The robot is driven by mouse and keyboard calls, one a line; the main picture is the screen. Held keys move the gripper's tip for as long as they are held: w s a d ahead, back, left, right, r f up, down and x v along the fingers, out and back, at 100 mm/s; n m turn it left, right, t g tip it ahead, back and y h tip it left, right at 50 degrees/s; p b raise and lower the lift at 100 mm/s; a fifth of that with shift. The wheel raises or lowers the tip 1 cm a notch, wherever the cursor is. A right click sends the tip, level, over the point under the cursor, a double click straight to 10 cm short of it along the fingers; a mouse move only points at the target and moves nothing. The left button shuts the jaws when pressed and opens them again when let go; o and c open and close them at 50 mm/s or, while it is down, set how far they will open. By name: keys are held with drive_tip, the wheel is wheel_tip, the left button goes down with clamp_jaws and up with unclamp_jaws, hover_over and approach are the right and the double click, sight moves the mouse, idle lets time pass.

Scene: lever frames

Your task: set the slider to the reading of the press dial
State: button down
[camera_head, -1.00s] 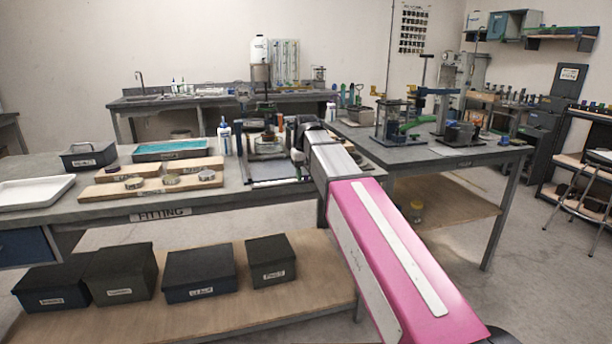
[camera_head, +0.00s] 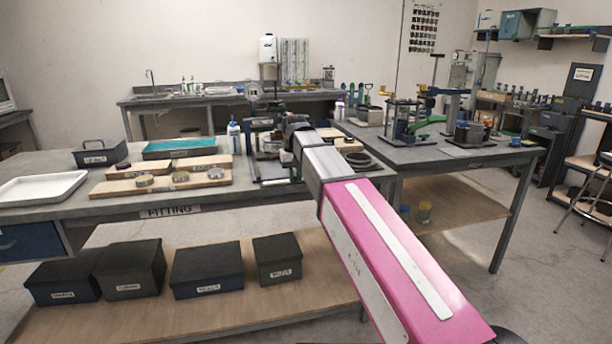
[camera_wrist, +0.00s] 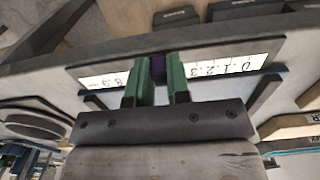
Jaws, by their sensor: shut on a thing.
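In the wrist view, my gripper (camera_wrist: 157,88) has two green fingers shut on a purple slider knob (camera_wrist: 158,68). The knob sits at a white scale strip (camera_wrist: 225,66) with black digits; 0, 1, 2 and 3 show right of the fingers, more marks show to the left, and the fingers hide the middle. In the head view, my arm hides the gripper and slider.
Lidded boxes stand on the lower shelf. Another bench with equipment (camera_head: 440,152) stands to the right.

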sight(295, 176)
drive_tip(key=c, duration=1.1)
unclamp_jaws()
wheel_tip(295, 176, up, 11)
drive_tip(key=shift+f, duration=0.1)
drive_tip(key=shift+s, duration=0.1)
